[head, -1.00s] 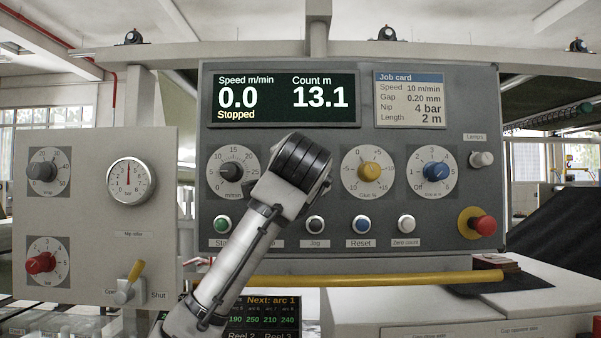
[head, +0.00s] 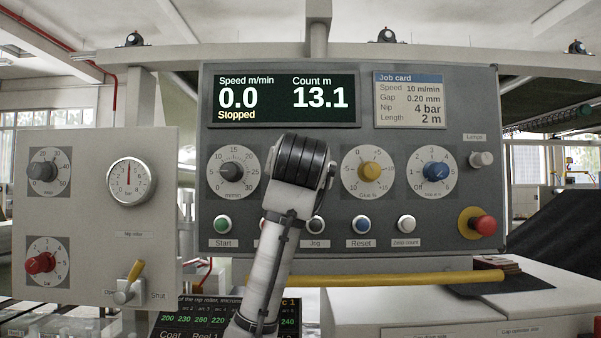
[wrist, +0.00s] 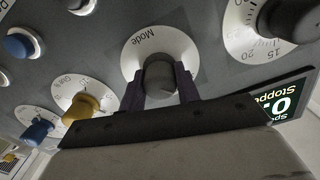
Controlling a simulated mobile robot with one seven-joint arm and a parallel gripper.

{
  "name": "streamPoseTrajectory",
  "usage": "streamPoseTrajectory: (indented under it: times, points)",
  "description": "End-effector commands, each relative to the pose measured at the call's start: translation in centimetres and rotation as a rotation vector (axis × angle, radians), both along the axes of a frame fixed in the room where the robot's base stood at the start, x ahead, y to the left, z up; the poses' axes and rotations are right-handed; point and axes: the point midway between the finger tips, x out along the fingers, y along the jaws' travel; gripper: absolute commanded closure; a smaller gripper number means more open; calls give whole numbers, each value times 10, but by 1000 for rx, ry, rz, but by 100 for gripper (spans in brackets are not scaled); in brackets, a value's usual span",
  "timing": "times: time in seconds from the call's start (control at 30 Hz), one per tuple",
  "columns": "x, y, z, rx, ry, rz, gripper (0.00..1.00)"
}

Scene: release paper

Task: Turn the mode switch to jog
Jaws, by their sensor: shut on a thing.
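The mode switch is a dark grey knob (wrist: 160,76) on a round white dial (wrist: 165,45) marked "Mode", in the wrist view, which shows the panel upside down. My gripper (wrist: 161,88) has its two dark fingers on either side of the knob, shut on it. I cannot tell which setting the knob points to; no position words on the dial are readable. In the head view my wrist and arm cover the mode switch, and my fingers are hidden there. The screen (head: 285,100) reads "Stopped", speed 0.0, count 13.1.
The black speed dial (head: 233,172) is left of my arm and the yellow dial (head: 369,172) right of it. Below are the Start button (head: 222,224), Jog button (head: 316,225) and Reset button (head: 361,225). A red mushroom button (head: 482,225) is at lower right. A yellow bar (head: 400,278) runs below.

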Motion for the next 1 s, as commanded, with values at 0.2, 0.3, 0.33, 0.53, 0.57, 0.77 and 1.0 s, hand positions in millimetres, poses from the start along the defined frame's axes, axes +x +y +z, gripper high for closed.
streamPoseTrajectory:
  times: [0.2,0.3,0.33,0.53,0.57,0.77,1.0]
  points:
    - [0,0,-1,-57,1,-1,91]
    - [0,0,0,-67,1,-1,91]
    - [0,0,0,-68,1,-1,91]
    - [0,0,0,-71,1,0,91]
    - [0,0,0,-71,1,0,91]
    - [0,0,0,-71,0,0,57]
    - [0,0,0,-69,0,0,46]
